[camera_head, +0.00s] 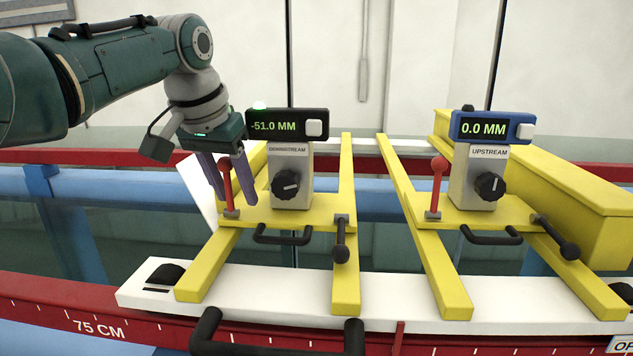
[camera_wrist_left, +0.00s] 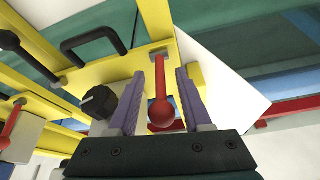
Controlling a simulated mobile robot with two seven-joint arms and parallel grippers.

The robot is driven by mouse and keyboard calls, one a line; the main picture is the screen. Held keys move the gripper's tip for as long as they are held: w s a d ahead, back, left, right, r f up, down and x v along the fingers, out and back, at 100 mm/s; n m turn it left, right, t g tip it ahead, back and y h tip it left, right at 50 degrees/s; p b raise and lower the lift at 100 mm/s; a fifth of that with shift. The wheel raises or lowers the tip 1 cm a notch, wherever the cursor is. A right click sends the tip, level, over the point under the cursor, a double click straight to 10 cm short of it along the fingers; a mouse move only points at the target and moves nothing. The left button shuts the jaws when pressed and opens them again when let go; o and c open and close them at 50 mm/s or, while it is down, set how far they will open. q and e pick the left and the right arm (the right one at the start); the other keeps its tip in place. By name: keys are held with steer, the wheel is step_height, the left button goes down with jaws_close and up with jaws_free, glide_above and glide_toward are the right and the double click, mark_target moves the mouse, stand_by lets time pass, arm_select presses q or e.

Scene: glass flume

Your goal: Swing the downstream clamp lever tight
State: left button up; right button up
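The downstream carriage is a yellow frame (camera_head: 345,185) with a black display (camera_head: 287,124) reading -51.0 MM, a black dial (camera_head: 285,184) and a "DOWNSTREAM" label. A red ball-ended lever (camera_head: 227,187) stands upright at its left side. A black-knobbed lever (camera_head: 340,240) sits at its right front corner. My left gripper (camera_head: 232,202) points down at the red lever with its two purple fingers apart. In the left wrist view the red lever (camera_wrist_left: 161,108) stands between the open fingers (camera_wrist_left: 168,72), with visible gaps. My right gripper is out of view.
The upstream carriage at right has a blue display (camera_head: 490,127) reading 0.0 MM, its own red lever (camera_head: 437,185) and black-knobbed lever (camera_head: 557,236). Black loop handles (camera_head: 282,236) stick out in front. A white plate (camera_head: 250,285) and red scaled rail (camera_head: 60,310) run beneath.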

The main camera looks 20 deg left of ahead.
mark_target(222, 160)
arm_select(q)
steer(key=shift+r, duration=0.15)
steer(key=b+v, duration=0.5)
steer(key=v, duration=0.4)
steer(key=shift+s+r, duration=0.2)
steer(key=shift+r, duration=0.1)
